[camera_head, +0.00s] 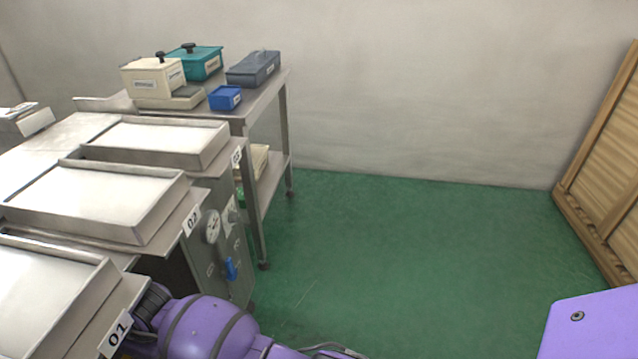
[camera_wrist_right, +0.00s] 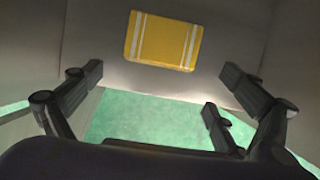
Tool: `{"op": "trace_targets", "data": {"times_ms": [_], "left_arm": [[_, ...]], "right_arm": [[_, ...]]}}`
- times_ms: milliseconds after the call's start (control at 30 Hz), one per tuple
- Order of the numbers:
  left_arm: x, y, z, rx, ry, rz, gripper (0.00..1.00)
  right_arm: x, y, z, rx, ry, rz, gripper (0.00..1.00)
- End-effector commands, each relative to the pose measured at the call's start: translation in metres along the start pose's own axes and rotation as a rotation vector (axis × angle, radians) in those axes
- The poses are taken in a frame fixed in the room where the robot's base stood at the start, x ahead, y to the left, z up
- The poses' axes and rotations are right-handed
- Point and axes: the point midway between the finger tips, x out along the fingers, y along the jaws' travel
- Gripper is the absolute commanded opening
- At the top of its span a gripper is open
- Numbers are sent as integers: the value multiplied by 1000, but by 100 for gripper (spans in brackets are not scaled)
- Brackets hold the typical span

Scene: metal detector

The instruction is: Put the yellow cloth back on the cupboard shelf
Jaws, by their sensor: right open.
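A yellow cloth (camera_wrist_right: 163,40) with pale stripes near its two ends lies flat on a grey surface in the right wrist view. My right gripper (camera_wrist_right: 163,75) is open and empty, with its fingers spread on the near side of the cloth, apart from it. The cloth does not show in the head view. A purple arm of mine reaches in at the bottom of the head view, its far end partly hidden by the trays. My left gripper is not in view. I cannot tell which surface is the cupboard shelf.
Metal trays (camera_head: 110,241) line the bench at left, above a grey cabinet (camera_head: 240,262) with a gauge and blue handle. A steel cart (camera_head: 262,100) carries several boxes. Wooden slatted panels (camera_head: 562,195) stand at right. The green floor (camera_head: 400,250) between is clear.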

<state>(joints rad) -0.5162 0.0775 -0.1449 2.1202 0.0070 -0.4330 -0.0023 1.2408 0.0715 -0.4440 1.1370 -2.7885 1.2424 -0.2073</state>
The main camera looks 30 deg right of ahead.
Motion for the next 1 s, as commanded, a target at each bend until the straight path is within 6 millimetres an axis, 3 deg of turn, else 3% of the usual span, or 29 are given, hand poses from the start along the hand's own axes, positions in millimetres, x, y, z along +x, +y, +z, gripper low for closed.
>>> {"op": "trace_targets", "data": {"times_ms": [200, 400, 833, 1000], "left_arm": [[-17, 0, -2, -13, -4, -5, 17], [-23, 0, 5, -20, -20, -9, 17], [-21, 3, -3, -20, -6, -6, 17], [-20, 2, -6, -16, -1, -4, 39]], "right_arm": [[-23, -2, -48, -2, -1, -3, 96], [-34, -1, -76, -3, -2, -2, 96], [-38, -1, -85, -3, -3, -1, 96], [-38, -1, -85, -3, -3, -2, 96]]}}
